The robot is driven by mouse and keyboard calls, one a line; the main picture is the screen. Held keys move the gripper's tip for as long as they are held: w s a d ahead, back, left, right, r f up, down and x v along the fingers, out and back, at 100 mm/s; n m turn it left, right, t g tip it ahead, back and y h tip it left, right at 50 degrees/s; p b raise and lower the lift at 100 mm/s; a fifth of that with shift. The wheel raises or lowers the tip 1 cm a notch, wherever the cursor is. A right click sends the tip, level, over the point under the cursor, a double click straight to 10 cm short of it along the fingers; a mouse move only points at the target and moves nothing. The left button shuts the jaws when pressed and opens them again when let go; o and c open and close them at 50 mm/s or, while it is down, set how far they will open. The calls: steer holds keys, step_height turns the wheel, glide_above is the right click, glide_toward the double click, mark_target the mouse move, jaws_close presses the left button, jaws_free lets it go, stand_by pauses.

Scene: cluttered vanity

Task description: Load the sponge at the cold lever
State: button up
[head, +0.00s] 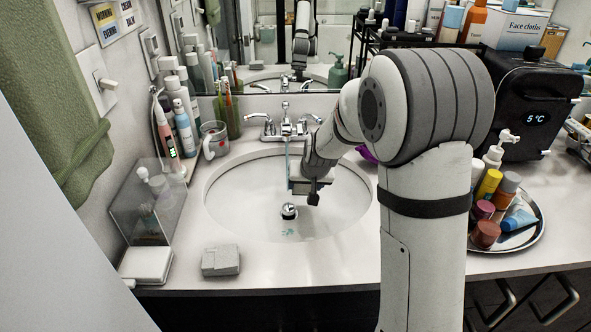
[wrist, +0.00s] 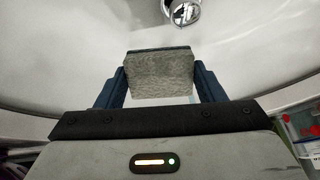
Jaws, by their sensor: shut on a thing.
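My gripper (head: 308,190) is over the white basin (head: 240,205), below and in front of the faucet. In the wrist view my gripper (wrist: 160,85) has its two blue fingers shut on a grey, rough-faced block with a dark far edge, which looks like the sponge (wrist: 160,72). The chrome faucet (head: 287,128) has a left lever (head: 264,118) and a right lever (head: 313,119); no hot or cold marking is readable. A thin bluish stream (head: 287,158) runs down from the spout beside my gripper. My arm and gripper partly hide the held block in the head view.
A second grey block (head: 221,260) lies on the front counter. A clear box (head: 145,205), bottles and a cup (head: 213,140) stand at the left. A round tray (head: 530,240) of small bottles and a black cooler (head: 520,100) stand at the right. The drain (head: 289,211) is clear.

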steer(key=shift+s+r, duration=0.1)
steer(key=s+d+r, duration=0.1)
steer(key=s+r, duration=0.3)
steer(key=shift+s+d+p, duration=0.15)
steer(key=shift+s+p, duration=0.2)
steer(key=shift+p, duration=0.1)
stand_by(0.5)
